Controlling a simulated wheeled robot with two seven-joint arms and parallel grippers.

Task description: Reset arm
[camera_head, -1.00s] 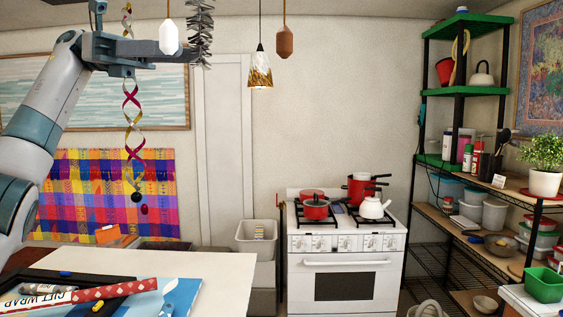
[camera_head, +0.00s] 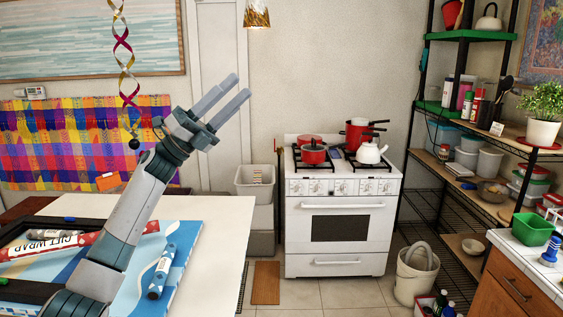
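My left arm comes in from the lower left, over the white table (camera_head: 225,235). My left gripper (camera_head: 240,87) is raised in front of the pale door and wall, pointing up and to the right. Its two grey fingers stand apart with nothing between them. My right gripper is not in view.
Gift wrap rolls (camera_head: 62,245) and a blue roll (camera_head: 161,271) lie on the table. A twisted ribbon (camera_head: 122,48) hangs behind the arm. A white stove (camera_head: 341,220) with red pots, a black shelf rack (camera_head: 440,175) and a white bucket (camera_head: 416,277) stand beyond. Floor before the stove is clear.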

